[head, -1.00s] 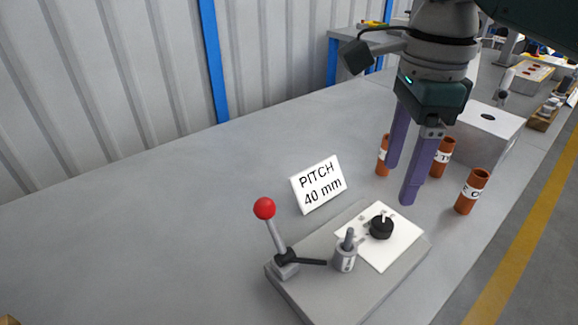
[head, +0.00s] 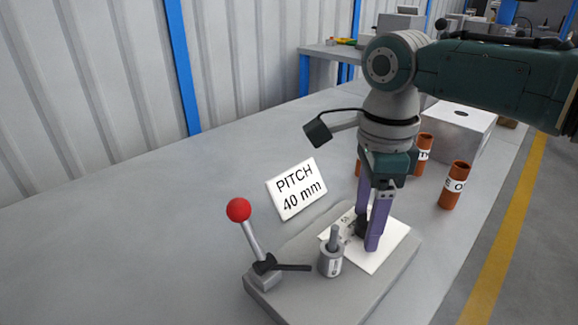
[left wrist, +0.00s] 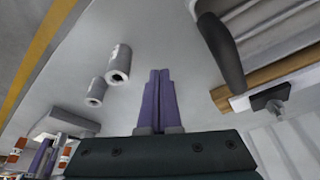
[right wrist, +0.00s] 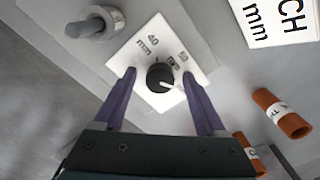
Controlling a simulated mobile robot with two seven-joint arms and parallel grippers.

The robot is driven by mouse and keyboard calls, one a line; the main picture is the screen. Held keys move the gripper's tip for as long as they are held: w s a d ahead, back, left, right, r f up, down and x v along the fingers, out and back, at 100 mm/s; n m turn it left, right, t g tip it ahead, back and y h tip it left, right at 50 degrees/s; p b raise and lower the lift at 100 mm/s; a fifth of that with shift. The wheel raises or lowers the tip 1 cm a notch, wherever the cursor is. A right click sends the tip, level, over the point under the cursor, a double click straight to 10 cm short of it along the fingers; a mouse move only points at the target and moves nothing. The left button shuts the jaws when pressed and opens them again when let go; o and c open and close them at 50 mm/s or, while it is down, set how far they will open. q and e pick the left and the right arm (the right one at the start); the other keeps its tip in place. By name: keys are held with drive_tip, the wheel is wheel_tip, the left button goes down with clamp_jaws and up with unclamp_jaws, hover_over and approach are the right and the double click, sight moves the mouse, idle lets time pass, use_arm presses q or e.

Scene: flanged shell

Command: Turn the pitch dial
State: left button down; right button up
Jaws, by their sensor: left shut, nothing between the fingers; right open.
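The pitch dial is a black knob (right wrist: 160,77) with a white pointer line on a white scale plate (right wrist: 147,47) in the right wrist view. In the head view the dial (head: 361,226) is partly hidden by my right gripper (head: 368,243). My right gripper (right wrist: 160,84) is open, pointing down, with its purple fingers on either side of the knob; contact cannot be told. A white sign (head: 297,190) reads "PITCH 40 mm". My left gripper (left wrist: 159,72) is shut and empty, seen only in the left wrist view.
The grey base (head: 300,292) also carries a red-balled lever (head: 238,209) and a grey cylinder with a pin (head: 331,260). Orange labelled tubes (head: 455,186) and a grey box (head: 462,128) stand behind to the right. The table left of the sign is clear.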

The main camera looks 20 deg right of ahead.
use_arm(q)
drive_tip(key=shift+a, duration=0.15)
use_arm(e)
clamp_jaws()
idle(0.4)
use_arm(q)
drive_tip(key=shift+r, duration=0.1)
use_arm(e)
drive_tip(key=shift+r, duration=0.1)
